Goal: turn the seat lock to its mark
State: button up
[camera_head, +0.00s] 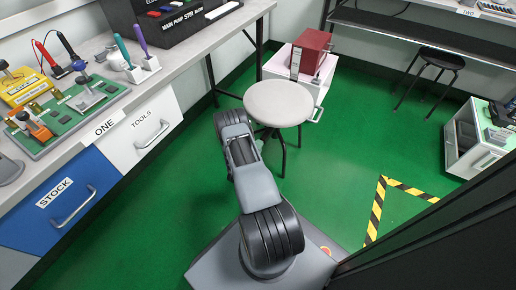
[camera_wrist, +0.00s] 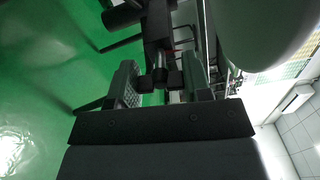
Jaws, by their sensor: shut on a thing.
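The stool has a round pale seat (camera_head: 278,103) on dark legs, standing on the green floor. In the wrist view the seat (camera_wrist: 265,28) fills the upper right, with dark legs and a dark post below it. My gripper (camera_wrist: 160,82) is at the underside of the stool, its two grey fingers closed around a small part of the seat lock (camera_wrist: 158,62), beside the dark post. In the head view my arm hides the gripper and the lock. The lock's mark cannot be made out in either view.
A white cabinet (camera_head: 307,85) with a red box (camera_head: 311,50) stands close behind the stool. A workbench (camera_head: 186,56) with drawers runs along the left. Open green floor lies to the right, with a yellow-black taped corner (camera_head: 377,208). Another dark stool (camera_head: 440,60) is farther back.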

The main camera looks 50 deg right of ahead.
jog(key=shift+n, duration=0.9)
jog(key=o, duration=0.9)
jog(key=p+v, duration=0.3)
jog(key=v, duration=1)
jog(key=shift+a+p, duration=0.4)
